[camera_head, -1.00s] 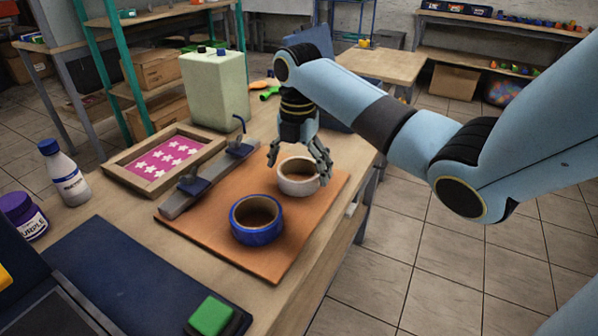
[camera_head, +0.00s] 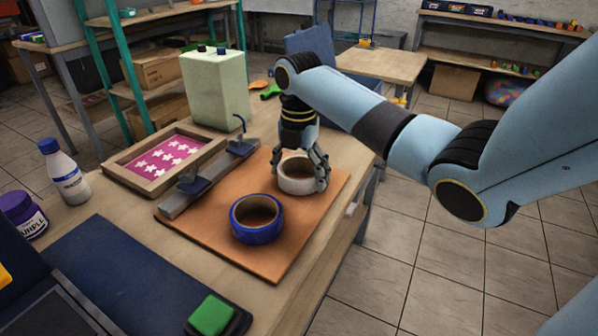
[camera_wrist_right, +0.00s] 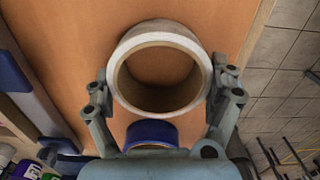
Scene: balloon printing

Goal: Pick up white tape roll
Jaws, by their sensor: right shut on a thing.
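The white tape roll (camera_head: 297,188) lies flat on the orange-brown board (camera_head: 275,262). My right gripper (camera_head: 300,176) is down around it, with fingers against its opposite outer sides. In the right wrist view the roll (camera_wrist_right: 122,88) sits between the two fingers of the gripper (camera_wrist_right: 160,96), its hole facing the camera. A blue tape roll (camera_head: 257,234) lies on the board nearer the front, apart from the white one; it partly shows in the right wrist view (camera_wrist_right: 152,130). My left gripper does not show.
A metal clamp bar (camera_head: 190,196) runs along the board's left edge. A framed pink star screen (camera_head: 150,178) lies behind it. A pale green canister (camera_head: 213,92) stands farther back. A white bottle (camera_head: 68,178) and purple jar (camera_head: 20,215) stand at left. A green block (camera_head: 210,315) is in front.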

